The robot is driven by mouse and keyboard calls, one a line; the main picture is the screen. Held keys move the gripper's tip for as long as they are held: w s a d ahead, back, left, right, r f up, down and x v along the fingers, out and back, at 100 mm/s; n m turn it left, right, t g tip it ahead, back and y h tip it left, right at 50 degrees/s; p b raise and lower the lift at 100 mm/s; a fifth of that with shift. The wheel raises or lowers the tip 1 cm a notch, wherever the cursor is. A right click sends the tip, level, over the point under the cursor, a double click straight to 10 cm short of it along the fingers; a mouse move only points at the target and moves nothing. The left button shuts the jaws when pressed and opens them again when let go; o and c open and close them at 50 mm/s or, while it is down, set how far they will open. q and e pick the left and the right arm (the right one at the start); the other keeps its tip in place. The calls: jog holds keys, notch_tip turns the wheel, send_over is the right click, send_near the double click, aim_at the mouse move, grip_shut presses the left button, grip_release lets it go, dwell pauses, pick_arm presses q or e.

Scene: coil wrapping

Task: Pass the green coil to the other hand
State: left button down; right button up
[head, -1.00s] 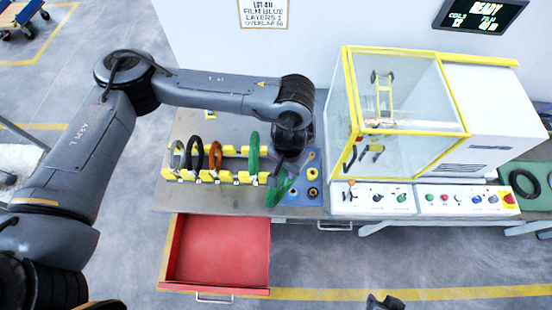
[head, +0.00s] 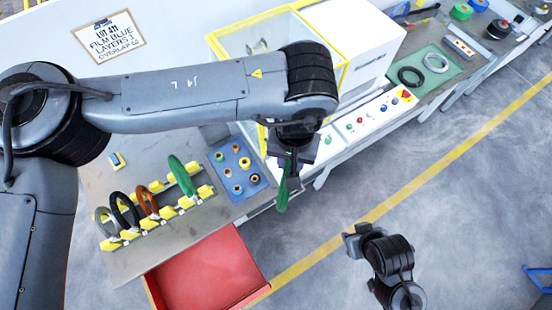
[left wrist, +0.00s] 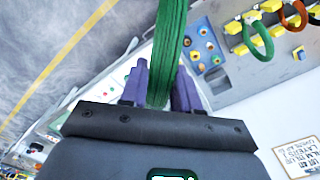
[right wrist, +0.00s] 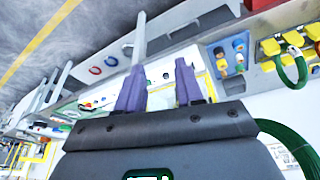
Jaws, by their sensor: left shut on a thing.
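My left gripper (head: 293,158) is shut on a green coil (head: 283,192), which hangs below it in front of the bench. In the left wrist view the green coil (left wrist: 167,45) runs up from between the purple fingers (left wrist: 159,85). My right gripper (head: 352,241) is lower and to the right, apart from the coil, over the floor. In the right wrist view its fingers (right wrist: 158,82) stand apart with nothing between them. A green arc (right wrist: 292,142) shows at the lower right of that view, outside the fingers. Another green coil (head: 182,177) stands in the yellow rack.
The rack (head: 168,212) also holds grey, black and orange coils. A blue mat (head: 255,182) with small spools lies beside it. An open red drawer (head: 205,275) juts out in front. The wrapping machine (head: 362,45) stands behind my left arm. The floor around my right gripper is clear.

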pick_arm(q)
jog(key=shift+d+r, duration=0.25)
jog(key=shift+d, duration=0.1)
pick_arm(e)
jog(key=o, duration=0.3)
jog(key=shift+w+d, duration=0.1)
jog(key=shift+w, duration=0.05)
jog(key=w+a+r+n+t+y, duration=0.1)
jog(key=w+r+n+t, duration=0.2)
jog(key=w, duration=0.4)
jog(key=w+a+r+n+t+y, duration=0.1)
jog(key=w+r+n+t, duration=0.15)
jog(key=w, duration=0.55)
jog(key=w+a+r+n+g+y, duration=0.3)
jog(key=a+r+n+y, duration=0.2)
jog(key=r+n+y, duration=0.5)
jog(key=shift+n, duration=0.25)
jog(key=x, duration=1.1)
jog(key=shift+w+a+f, duration=0.1)
jog(key=shift+a+f, duration=0.05)
jog(key=shift+a, duration=0.25)
pick_arm(q)
jog(key=shift+d, duration=0.1)
